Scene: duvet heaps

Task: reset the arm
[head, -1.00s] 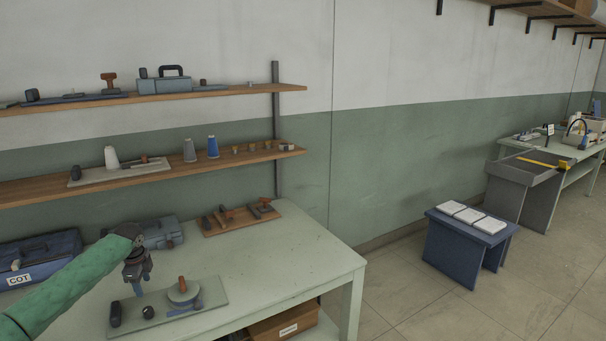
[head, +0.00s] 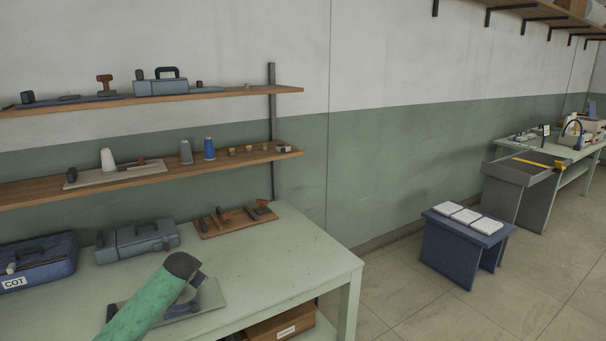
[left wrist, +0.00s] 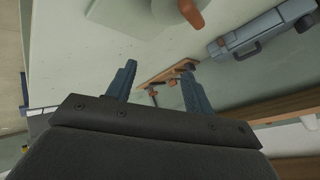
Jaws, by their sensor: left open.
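My left arm in its green sleeve (head: 140,305) reaches in from the lower left of the head view, its dark end over the worktable (head: 290,245). My left gripper shows in the left wrist view (left wrist: 159,68), with its two blue-grey fingers spread apart and nothing held between them. My right gripper is in neither view.
A green-grey board (head: 212,297) lies partly hidden behind my arm. A blue COT case (head: 40,262), a grey-blue toolbox (head: 138,240) and a wooden tool tray (head: 238,222) stand behind. Shelves hang above. The table's right part is clear.

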